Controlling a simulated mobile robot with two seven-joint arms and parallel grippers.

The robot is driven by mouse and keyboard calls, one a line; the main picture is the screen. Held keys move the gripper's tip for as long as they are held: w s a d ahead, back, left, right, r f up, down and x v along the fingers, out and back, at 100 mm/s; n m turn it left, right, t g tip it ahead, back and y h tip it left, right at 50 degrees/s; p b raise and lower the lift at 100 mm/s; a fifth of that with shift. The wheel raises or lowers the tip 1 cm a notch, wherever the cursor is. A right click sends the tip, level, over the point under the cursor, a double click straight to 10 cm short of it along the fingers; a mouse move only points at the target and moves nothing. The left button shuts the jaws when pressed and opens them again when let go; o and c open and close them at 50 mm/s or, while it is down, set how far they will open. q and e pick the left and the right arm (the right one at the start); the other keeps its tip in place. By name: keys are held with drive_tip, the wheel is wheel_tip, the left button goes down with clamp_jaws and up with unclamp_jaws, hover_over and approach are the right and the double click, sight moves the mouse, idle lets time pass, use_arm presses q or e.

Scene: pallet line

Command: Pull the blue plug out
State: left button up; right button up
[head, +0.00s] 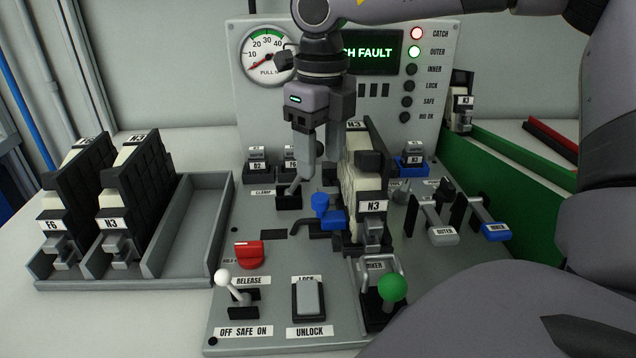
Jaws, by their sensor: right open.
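A blue piece with a rounded knob on top (320,207) stands on the grey panel, left of the tall N3 module (372,207). It is the most plug-like blue thing, but I cannot tell for sure that it is the plug. A short black arm or cable end lies at its left. My right gripper (316,172) points down above and slightly left of it. Its fingers are open, apart from the blue knob, with nothing visible between them. Other blue things are the R3 block (411,163) and the handle (496,232) at the right. My left gripper is not in view.
Near the front are a red knob (249,255), a white-tipped lever (224,277), a rocker switch (309,299) and a green-ball lever (392,287). The upright board (440,40) shows a fault. A tray (210,200) with two modules stands left; its right bay is empty.

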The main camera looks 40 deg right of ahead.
sight(320, 197)
drive_tip(key=shift+w+d, duration=0.1)
drive_tip(key=shift+w, duration=0.05)
drive_tip(key=shift+f, duration=0.25)
wheel_tip(320, 197, down, 7)
drive_tip(key=shift+r, duration=0.15)
clamp_jaws()
